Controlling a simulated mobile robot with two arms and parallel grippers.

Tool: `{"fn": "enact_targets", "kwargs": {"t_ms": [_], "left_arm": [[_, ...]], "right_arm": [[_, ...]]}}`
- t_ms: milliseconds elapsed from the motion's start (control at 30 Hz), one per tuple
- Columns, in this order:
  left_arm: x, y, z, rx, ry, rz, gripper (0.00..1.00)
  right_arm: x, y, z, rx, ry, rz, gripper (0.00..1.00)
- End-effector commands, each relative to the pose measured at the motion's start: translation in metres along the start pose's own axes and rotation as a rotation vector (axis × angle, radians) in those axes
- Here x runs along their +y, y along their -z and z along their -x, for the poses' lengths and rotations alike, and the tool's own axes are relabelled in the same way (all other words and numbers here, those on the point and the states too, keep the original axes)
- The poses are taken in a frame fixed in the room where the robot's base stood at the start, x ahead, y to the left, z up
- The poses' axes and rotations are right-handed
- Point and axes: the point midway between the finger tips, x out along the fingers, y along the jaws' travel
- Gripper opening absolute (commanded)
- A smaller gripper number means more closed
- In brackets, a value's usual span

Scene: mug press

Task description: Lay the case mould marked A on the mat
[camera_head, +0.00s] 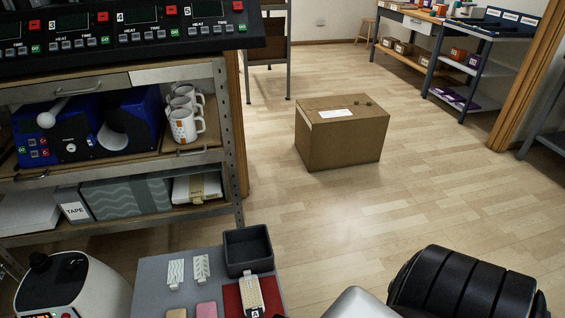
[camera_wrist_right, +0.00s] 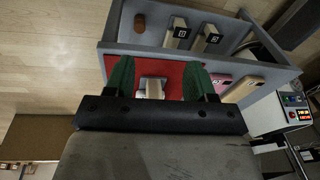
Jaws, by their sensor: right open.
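The case mould marked A (camera_head: 249,291) is a pale tan block with a patterned top and a black A label near the picture's bottom edge. It lies on the red mat (camera_head: 231,301). In the right wrist view the red mat (camera_wrist_right: 172,74) shows behind my right gripper (camera_wrist_right: 160,88), whose green fingers are spread. A pale mould end (camera_wrist_right: 154,90) shows between the fingers, apart from both; its label cannot be read there. My left gripper is not in view.
Two white patterned moulds (camera_head: 176,272) (camera_head: 201,267) lie left of the mat on the grey board (camera_head: 151,289). A dark open bin (camera_head: 248,250) stands behind the mat. A pink phone case (camera_head: 206,309) lies near it. A white machine (camera_head: 85,285) stands at left.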

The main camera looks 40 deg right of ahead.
Motion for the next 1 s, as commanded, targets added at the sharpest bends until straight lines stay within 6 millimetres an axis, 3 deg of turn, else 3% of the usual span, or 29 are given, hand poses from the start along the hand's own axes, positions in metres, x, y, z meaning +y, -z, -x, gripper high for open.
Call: {"fn": "enact_targets", "kwargs": {"t_ms": [33,133,333,1000], "left_arm": [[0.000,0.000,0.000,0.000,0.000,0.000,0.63],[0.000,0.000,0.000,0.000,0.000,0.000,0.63],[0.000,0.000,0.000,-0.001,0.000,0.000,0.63],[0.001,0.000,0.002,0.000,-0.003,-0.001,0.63]], "right_arm": [[0.004,-0.015,-0.004,0.003,0.001,0.116,0.55],[0.010,-0.033,-0.008,0.023,-0.005,0.344,0.55],[0.018,-0.051,-0.012,0.043,-0.019,0.594,0.55],[0.020,-0.053,-0.011,0.042,-0.022,0.627,0.55]]}}
